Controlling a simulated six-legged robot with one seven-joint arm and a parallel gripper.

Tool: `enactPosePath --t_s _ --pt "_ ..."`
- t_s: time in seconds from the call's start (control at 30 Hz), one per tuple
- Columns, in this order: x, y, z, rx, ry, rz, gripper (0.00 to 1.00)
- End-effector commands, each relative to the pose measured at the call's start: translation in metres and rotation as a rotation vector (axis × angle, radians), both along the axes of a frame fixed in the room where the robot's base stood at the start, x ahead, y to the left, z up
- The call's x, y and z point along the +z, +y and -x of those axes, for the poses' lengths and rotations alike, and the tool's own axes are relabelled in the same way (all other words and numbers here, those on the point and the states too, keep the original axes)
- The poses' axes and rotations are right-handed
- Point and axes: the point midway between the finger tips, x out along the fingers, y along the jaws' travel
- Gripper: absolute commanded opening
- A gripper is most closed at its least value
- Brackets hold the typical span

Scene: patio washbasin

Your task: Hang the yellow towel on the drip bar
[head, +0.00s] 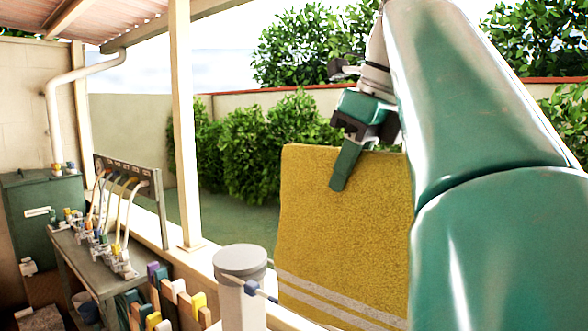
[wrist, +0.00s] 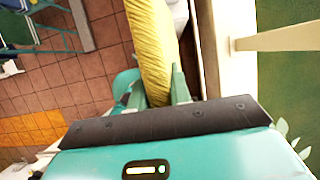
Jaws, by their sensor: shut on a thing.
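The yellow towel (head: 345,215) hangs as a broad flat sheet with pale stripes near its lower edge. My gripper (head: 345,168) is shut on its top edge. In the wrist view the towel (wrist: 152,45) runs out as a yellow band from between the fingers of my gripper (wrist: 160,96). My arm hides the towel's right side in the head view. The towel's bottom runs toward the lower frame edge. I cannot surely pick out the drip bar; a short rod with a blue end (head: 254,288) shows beside the towel's lower left.
A grey-capped white cylinder (head: 241,262) stands left of the towel, near several coloured pegs (head: 172,298). A white post (head: 183,130) rises from the low wall. A bench (head: 80,262) with bottles and hoses and a green cabinet (head: 50,215) stand at left.

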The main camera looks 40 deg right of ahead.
Motion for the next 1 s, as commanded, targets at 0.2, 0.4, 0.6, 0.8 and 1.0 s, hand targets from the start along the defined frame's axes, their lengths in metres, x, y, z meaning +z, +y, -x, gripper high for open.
enactPosePath --t_s 0.2,0.4,0.6,0.8,1.0 --pt "0.002 0.024 0.003 0.005 -0.003 0.002 0.00" --pt "0.004 0.051 0.008 0.003 -0.002 0.002 0.00" --pt "0.006 0.079 0.013 0.002 -0.002 0.002 0.00" --pt "0.007 0.107 0.017 0.002 -0.002 0.003 0.00" --pt "0.009 0.136 0.021 0.001 -0.002 0.002 0.00"
